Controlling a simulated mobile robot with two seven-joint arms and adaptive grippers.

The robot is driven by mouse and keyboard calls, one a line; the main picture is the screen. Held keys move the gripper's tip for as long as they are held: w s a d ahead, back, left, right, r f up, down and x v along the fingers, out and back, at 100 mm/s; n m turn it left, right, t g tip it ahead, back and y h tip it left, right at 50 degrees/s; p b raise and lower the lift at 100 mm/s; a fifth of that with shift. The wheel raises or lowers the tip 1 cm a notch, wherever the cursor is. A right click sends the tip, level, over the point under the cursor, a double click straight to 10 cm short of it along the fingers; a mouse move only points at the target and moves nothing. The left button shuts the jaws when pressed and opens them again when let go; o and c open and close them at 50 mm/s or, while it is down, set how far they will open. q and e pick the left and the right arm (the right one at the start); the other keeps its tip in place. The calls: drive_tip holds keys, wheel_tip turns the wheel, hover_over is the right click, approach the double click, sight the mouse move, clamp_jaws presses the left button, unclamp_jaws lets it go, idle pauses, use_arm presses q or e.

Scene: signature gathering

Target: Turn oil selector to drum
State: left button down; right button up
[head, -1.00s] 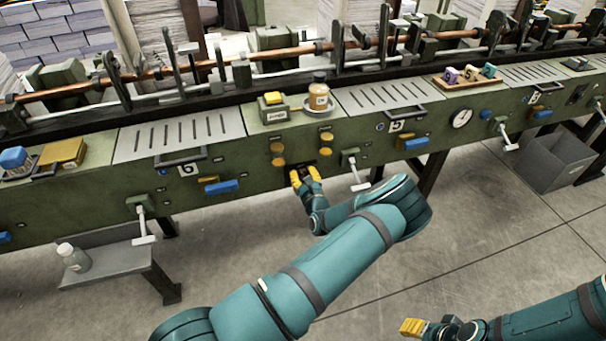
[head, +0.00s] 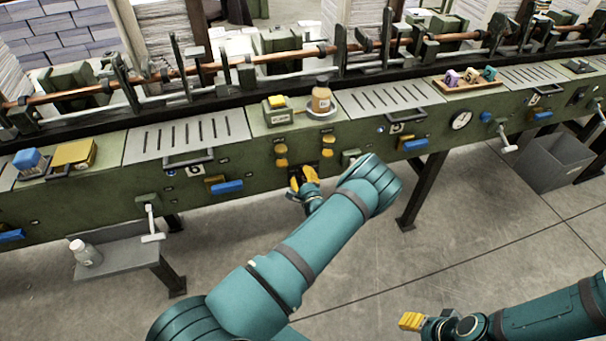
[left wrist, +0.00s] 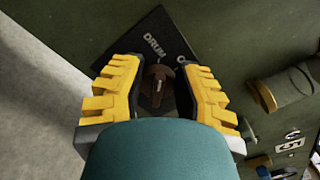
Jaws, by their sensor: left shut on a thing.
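The oil selector is a small brown knob (left wrist: 160,88) on a black plate (left wrist: 158,42) on the green machine front. The plate reads DRUM, with a second word starting with O partly hidden by a finger. My left gripper (left wrist: 160,76) has its yellow fingers on both sides of the knob and is shut on it. In the head view my left gripper (head: 304,180) is at the front panel below the yellow knobs and mostly hides the selector. My right gripper (head: 412,320) hangs over the floor at the lower right, away from the machine; its finger gap is unclear.
Yellow knobs (head: 281,150) sit above the selector. A bottle (head: 321,97) and a box with a yellow top (head: 277,108) stand on the machine. A white-handled crank (head: 151,225) sticks out at left. A grey bin (head: 555,160) stands at right. The floor in front is clear.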

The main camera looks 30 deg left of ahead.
use_arm(q)
drive_tip(key=shift+a+n, duration=0.1)
drive_tip(key=shift+n, duration=0.4)
drive_tip(key=c, duration=0.5)
unclamp_jaws()
drive_tip(key=shift+w, duration=0.1)
drive_tip(key=v, duration=1.2)
